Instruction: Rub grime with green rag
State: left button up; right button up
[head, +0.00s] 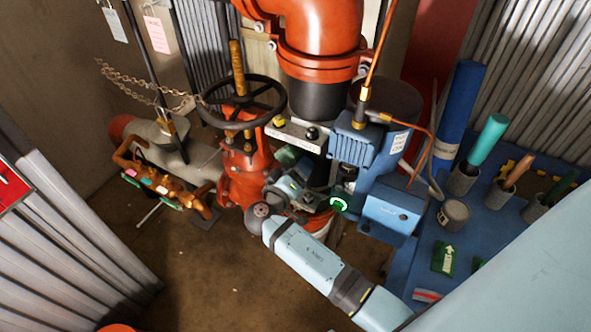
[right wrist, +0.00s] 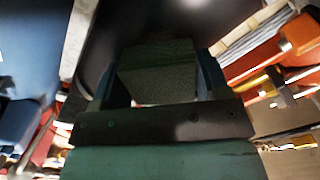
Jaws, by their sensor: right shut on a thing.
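My right arm reaches in from the lower right in the head view. Its gripper (head: 290,172) is among the red valve body and the black pipe below the gauge plate. In the right wrist view the gripper (right wrist: 160,80) is shut on a dark green and grey block-shaped thing, which I take to be the green rag (right wrist: 158,72). A bit of dull green also shows at the fingertips in the head view. A dark, rounded surface (right wrist: 125,28) is just beyond it; I cannot tell whether they touch. I cannot make out the grime. My left gripper is not in view.
A black handwheel (head: 242,103) on the red valve (head: 245,178) is close to the left of the gripper. A blue pump unit (head: 392,212) stands to the right. A blue bench (head: 500,235) holds several cups with rolled items. Brass fittings (head: 165,180) are at the left.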

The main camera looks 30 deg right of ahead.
aim_at(317, 166)
jog(key=shift+s+d, duration=0.45)
jog(key=shift+s, duration=0.4)
jog(key=shift+s+d, duration=0.45)
jog(key=shift+s, duration=0.4)
jog(key=shift+d+f, duration=0.1)
jog(key=shift+w+a+b, duration=0.3)
jog(key=shift+w+b, duration=0.15)
jog(key=shift+w, duration=0.15)
jog(key=shift+w+a+b, duration=0.25)
jog(key=shift+w+b, duration=0.15)
jog(key=shift+w, duration=0.2)
jog(key=shift+w+a+b, duration=0.3)
jog(key=shift+w+b, duration=0.15)
jog(key=shift+w, duration=0.15)
jog(key=shift+r, duration=0.25)
jog(key=shift+s, duration=0.15)
